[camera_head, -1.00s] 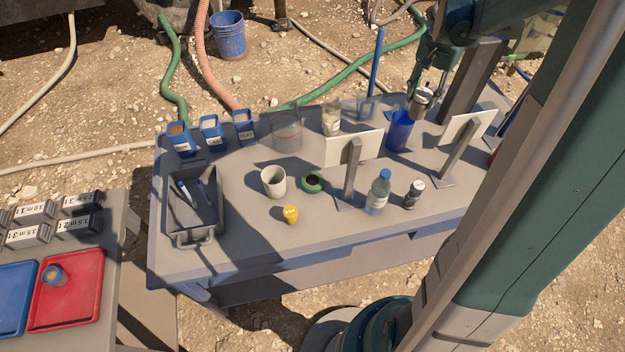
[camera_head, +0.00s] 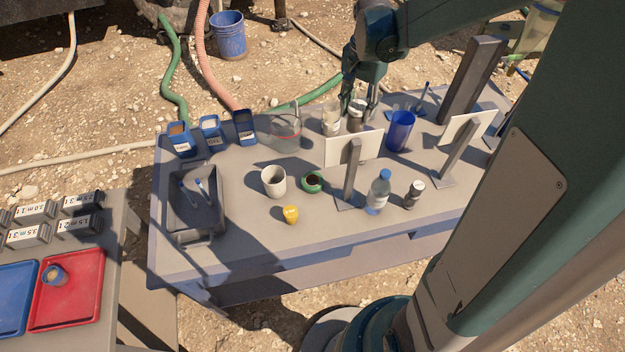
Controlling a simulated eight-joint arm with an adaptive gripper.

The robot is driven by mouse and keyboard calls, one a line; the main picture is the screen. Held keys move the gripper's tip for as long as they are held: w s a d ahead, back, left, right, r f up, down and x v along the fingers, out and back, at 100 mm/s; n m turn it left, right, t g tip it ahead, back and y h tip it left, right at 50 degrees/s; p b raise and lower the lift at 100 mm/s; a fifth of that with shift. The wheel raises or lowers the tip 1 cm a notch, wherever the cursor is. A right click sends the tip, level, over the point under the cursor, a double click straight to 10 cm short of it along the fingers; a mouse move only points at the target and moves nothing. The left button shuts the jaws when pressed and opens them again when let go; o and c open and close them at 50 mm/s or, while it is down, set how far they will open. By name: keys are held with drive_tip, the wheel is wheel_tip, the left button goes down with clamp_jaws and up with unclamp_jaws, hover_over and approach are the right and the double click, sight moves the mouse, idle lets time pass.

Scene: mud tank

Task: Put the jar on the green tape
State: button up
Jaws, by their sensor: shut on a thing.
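The jar (camera_head: 355,119), small and pale with a darker top, is held by my gripper (camera_head: 357,106) at the back of the table. My gripper points down and is shut on it. The jar's lower part is partly hidden behind a white upright panel (camera_head: 342,150), and I cannot tell whether it touches the table. The green tape (camera_head: 313,181) is a roll lying flat, with a dark middle, in front and to the left of my gripper. Nothing stands on it.
A white cup (camera_head: 273,182) stands close left of the tape, and a yellow object (camera_head: 290,214) lies in front. A clear beaker (camera_head: 286,137) and a pale container (camera_head: 331,121) stand left of the jar; a blue cup (camera_head: 400,132) stands right. A bottle (camera_head: 378,192) stands right of the tape.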

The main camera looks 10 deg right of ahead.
drive_tip(key=s+a+n, duration=0.1)
drive_tip(key=s+a, duration=0.2)
drive_tip(key=a, duration=0.5)
drive_tip(key=s+a, duration=0.3)
drive_tip(key=a, duration=0.4)
drive_tip(key=f, duration=0.5)
drive_tip(key=shift+a+f, duration=0.2)
drive_tip(key=shift+f, duration=0.1)
drive_tip(key=shift+f, duration=2.85)
drive_tip(key=shift+f+b, duration=0.4)
drive_tip(key=shift+f, duration=1.65)
drive_tip(key=shift+f, duration=0.2)
drive_tip(key=o, duration=1.3)
